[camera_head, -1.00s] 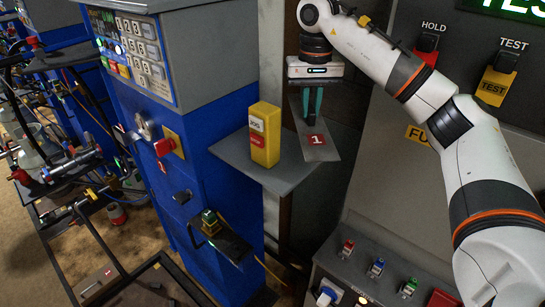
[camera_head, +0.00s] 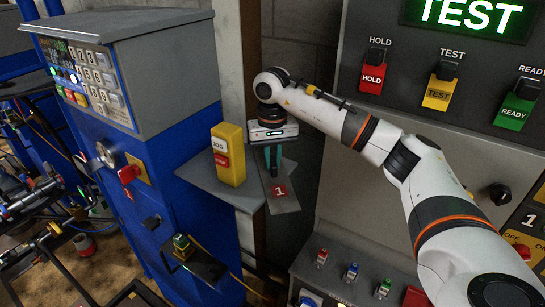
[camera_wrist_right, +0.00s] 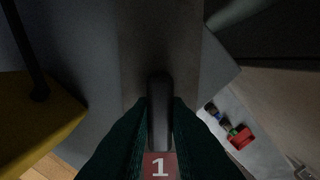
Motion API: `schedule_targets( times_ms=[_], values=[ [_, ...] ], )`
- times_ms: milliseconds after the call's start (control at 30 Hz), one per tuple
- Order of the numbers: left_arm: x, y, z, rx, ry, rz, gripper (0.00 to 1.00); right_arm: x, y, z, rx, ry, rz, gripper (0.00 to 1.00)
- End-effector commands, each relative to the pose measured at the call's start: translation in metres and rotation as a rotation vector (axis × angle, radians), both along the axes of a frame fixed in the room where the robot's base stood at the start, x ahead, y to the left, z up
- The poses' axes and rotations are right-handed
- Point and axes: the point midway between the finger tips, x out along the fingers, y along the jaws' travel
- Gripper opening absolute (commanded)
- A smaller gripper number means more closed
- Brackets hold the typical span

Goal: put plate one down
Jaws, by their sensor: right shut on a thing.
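Plate one is a grey plate (camera_head: 284,207) with a red label bearing a white 1. My right gripper (camera_head: 273,168), with teal fingers, is shut on it from above. In the head view the plate overlaps the right edge of the grey shelf (camera_head: 194,173); I cannot tell whether they touch. In the right wrist view the teal fingers (camera_wrist_right: 160,125) close around a dark upright part, with the red 1 label (camera_wrist_right: 159,166) just below it in the picture. My left gripper is not in view.
A yellow JOG box (camera_head: 231,168) stands on the shelf, left of the plate. A blue cabinet (camera_head: 190,130) with switches rises to the left. A grey panel with HOLD (camera_head: 372,78), TEST and READY switches is at the right. A button console (camera_head: 345,265) sits below.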

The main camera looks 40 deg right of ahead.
Motion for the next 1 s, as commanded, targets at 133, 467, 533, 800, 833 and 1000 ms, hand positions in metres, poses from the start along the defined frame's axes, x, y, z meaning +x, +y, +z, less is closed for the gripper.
schedule_targets(
  times_ms=[133, 467, 533, 800, 833, 1000],
  values=[
    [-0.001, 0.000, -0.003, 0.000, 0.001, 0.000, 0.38, 0.000, 0.000, -0.003, 0.001, -0.001, 0.000, 0.00],
    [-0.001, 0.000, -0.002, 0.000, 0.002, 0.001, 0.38, 0.000, 0.000, -0.002, 0.000, 0.000, 0.000, 0.37],
    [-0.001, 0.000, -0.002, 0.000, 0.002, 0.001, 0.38, 0.000, 0.000, -0.002, 0.000, 0.000, 0.000, 0.37],
    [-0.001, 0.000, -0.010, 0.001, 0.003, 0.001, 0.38, 0.001, 0.000, 0.025, 0.001, -0.006, 0.000, 0.37],
    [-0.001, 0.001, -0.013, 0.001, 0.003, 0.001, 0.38, 0.001, 0.000, 0.031, 0.001, -0.006, 0.000, 0.37],
    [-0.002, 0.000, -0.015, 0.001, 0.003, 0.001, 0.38, 0.001, 0.000, 0.074, 0.000, -0.006, 0.000, 0.37]
  ],
)
